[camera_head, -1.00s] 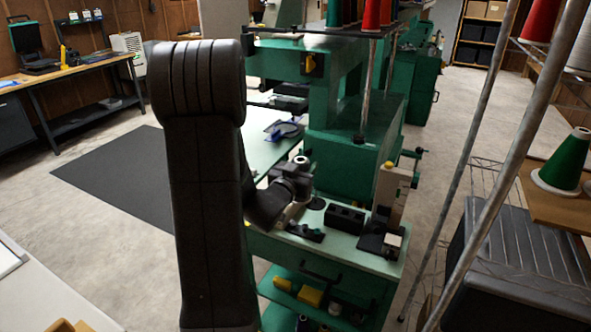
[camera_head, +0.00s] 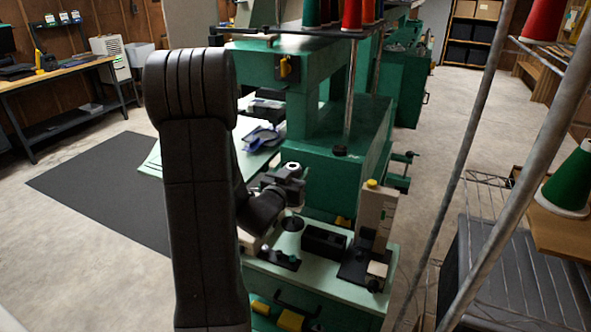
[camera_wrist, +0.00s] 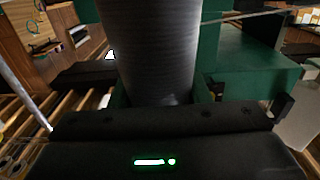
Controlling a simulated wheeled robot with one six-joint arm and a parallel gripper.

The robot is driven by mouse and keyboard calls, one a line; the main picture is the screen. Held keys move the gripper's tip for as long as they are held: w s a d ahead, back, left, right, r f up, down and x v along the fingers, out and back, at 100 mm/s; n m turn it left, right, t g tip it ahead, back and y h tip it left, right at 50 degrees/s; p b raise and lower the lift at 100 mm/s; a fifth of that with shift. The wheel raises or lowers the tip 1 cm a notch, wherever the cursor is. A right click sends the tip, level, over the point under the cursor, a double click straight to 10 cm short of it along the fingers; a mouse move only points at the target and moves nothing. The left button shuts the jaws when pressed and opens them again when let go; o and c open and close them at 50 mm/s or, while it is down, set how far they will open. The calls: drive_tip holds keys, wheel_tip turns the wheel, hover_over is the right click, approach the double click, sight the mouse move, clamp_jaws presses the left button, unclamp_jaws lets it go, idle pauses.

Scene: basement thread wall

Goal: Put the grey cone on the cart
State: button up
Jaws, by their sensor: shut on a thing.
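The grey cone (camera_wrist: 157,45) stands large and upright in the wrist view, its upper end cut off by the frame. My gripper (camera_wrist: 160,98) is shut on it, with the dark gripper body below it. In the head view my arm blocks part of the scene, and I cannot make out the cone or the fingertips there. A green unit with a pale top (camera_head: 330,272) stands just beyond my arm, bearing small tools and dark blocks. I cannot tell whether it is the cart.
A green machine (camera_head: 345,150) with thread cones above stands behind the pale top. At right a metal rack holds a green cone (camera_head: 570,180) on a wooden shelf and a black bin (camera_head: 515,275). A black mat (camera_head: 95,185) lies on open floor at left. A workbench (camera_head: 60,75) stands behind it.

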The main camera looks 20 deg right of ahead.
wheel_tip(320, 180, down, 6)
drive_tip(key=b, duration=0.2)
drive_tip(key=shift+r+b, duration=0.25)
drive_tip(key=shift+b, duration=0.1)
drive_tip(key=shift+f+b, duration=0.7)
drive_tip(key=shift+b, duration=0.2)
drive_tip(key=shift+f+b, duration=0.3)
drive_tip(key=shift+b, duration=0.4)
drive_tip(key=o, duration=1.1)
drive_tip(key=shift+r, duration=0.1)
wheel_tip(320, 180, up, 10)
drive_tip(key=shift+f+p, duration=0.1)
drive_tip(key=shift+p, duration=0.65)
